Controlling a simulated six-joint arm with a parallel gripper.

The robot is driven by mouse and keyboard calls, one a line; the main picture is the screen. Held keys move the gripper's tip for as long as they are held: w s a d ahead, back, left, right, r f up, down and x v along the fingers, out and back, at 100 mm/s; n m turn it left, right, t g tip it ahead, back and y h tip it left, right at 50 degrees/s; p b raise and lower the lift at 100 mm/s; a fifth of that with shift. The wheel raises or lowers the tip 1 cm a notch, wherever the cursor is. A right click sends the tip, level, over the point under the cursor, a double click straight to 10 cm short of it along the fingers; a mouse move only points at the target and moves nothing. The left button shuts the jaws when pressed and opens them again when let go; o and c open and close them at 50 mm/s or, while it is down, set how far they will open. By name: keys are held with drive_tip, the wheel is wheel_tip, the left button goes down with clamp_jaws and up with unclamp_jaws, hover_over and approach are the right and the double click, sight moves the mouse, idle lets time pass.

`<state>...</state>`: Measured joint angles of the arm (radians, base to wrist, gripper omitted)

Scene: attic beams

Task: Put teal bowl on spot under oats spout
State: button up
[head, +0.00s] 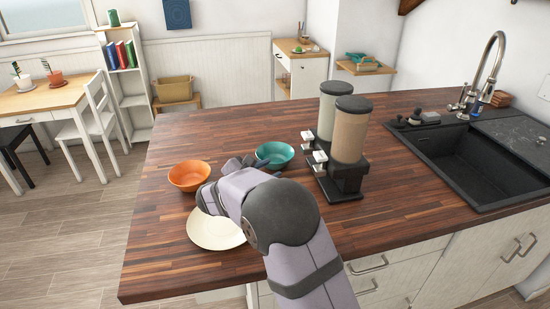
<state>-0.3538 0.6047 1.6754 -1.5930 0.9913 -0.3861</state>
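The teal bowl (275,152) stands upright on the wooden counter, left of a double dispenser. The dispenser has a tan-filled canister (350,130) in front and a pale greenish one (328,106) behind. Each has a white spout on its left side, the front one (320,157) and the rear one (307,137), above a black base (342,183). I cannot read which holds oats. My gripper (262,162) is at the teal bowl's near left rim, partly hidden by my arm. Whether its fingers touch or grip the rim is unclear.
An orange bowl (189,175) stands left of my gripper. A cream plate (215,232) lies in front, partly under my arm. A black sink (460,160) with a tall faucet (490,65) is at the right. The counter (160,260) is clear at the front left.

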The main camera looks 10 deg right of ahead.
sight(283, 163)
drive_tip(key=shift+w+d, duration=0.25)
drive_tip(key=shift+d, duration=0.05)
drive_tip(key=shift+p+x, duration=1.45)
drive_tip(key=shift+x, duration=4.25)
drive_tip(key=shift+a, duration=0.1)
clamp_jaws()
